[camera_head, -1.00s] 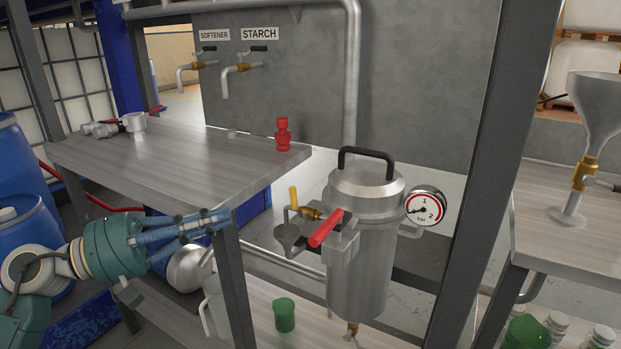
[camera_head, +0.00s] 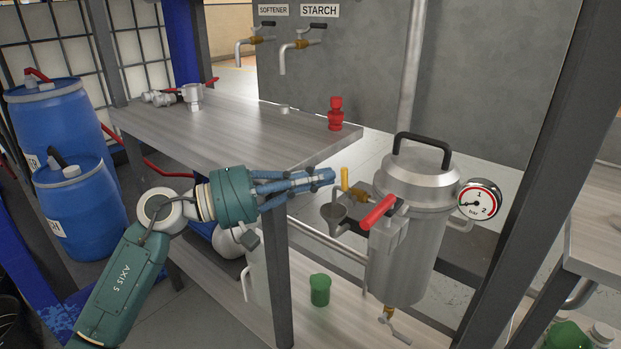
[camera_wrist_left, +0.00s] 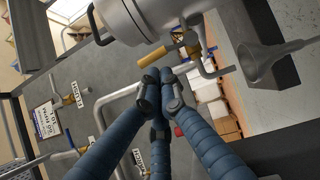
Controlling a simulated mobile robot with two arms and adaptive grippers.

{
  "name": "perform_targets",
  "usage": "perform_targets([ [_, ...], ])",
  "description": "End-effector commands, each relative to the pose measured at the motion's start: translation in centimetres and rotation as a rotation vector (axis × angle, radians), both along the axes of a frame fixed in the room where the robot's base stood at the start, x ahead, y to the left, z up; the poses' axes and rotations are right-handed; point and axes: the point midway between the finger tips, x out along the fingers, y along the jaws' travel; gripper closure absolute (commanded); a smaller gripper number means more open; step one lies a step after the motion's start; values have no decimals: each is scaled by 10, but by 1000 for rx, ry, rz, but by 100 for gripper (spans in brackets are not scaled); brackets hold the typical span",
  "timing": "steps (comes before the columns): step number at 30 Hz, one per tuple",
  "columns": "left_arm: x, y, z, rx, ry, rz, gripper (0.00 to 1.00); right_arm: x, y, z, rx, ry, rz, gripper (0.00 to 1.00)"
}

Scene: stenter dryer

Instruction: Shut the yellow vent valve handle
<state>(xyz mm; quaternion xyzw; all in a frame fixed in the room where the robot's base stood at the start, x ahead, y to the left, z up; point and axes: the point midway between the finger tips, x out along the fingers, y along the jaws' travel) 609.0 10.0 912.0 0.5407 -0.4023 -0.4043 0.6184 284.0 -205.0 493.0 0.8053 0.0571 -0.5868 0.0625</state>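The yellow vent valve handle (camera_head: 345,179) stands upright on a small brass valve (camera_head: 360,194) at the left side of the steel filter vessel (camera_head: 410,240). My left gripper (camera_head: 328,176) points right, its fingertips drawn together just left of the handle, with a small gap seeming to remain. In the left wrist view, the closed fingertips (camera_wrist_left: 161,80) lie just below the yellow handle (camera_wrist_left: 154,57); nothing shows between them. Contact cannot be told for certain. My right gripper is out of view.
A red-handled lever (camera_head: 378,212) and a small funnel (camera_head: 334,212) sit close below the yellow handle. A pressure gauge (camera_head: 479,200) is on the vessel's right. The grey table (camera_head: 230,135) lies behind my left arm, with its leg (camera_head: 278,275) beneath the gripper.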

Motion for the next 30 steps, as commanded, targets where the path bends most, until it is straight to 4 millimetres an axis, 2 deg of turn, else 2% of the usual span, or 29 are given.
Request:
perform_targets([
  [7, -1, -1, 0, 7, -6, -1, 100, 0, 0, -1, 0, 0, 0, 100],
  [15, -9, -14, 5, 116, -86, -2, 100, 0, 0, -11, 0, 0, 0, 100],
  [26, -9, -13, 5, 115, -82, -2, 100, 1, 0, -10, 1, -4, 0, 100],
  [28, -9, -12, 4, 115, -82, -2, 100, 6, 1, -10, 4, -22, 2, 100],
  [30, -10, -11, 4, 114, -84, -2, 100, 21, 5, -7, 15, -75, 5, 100],
])
